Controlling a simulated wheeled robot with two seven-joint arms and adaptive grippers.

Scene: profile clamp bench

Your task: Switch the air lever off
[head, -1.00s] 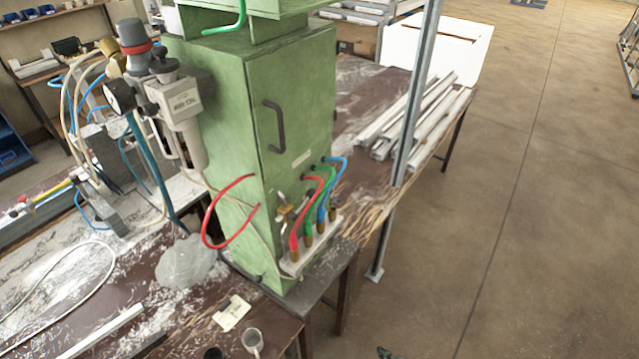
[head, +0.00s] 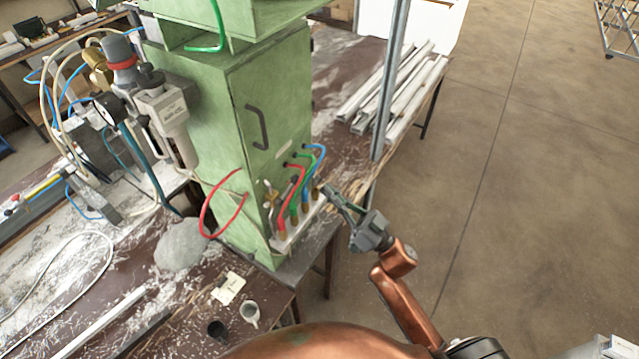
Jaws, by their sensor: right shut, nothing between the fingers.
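A small metal-and-brass valve fitting (head: 270,197), which looks like the air lever, is on the front of the green cabinet (head: 225,110), left of the hoses. It is small, and I cannot tell its lever position. Beside it, red, green and blue hoses (head: 310,165) run into brass fittings on a pale manifold block (head: 283,242). My right gripper (head: 327,190) is shut and empty. In the picture its fingertips are at the right end of the manifold, close to the blue hose's fitting; I cannot tell whether they touch. My left gripper is not in view.
An air filter unit with a gauge (head: 165,110) stands left of the cabinet. A red hose loop (head: 204,212) hangs at the cabinet's left side. Pale metal profiles (head: 415,90) lie on the bench behind, near a grey upright post (head: 388,95).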

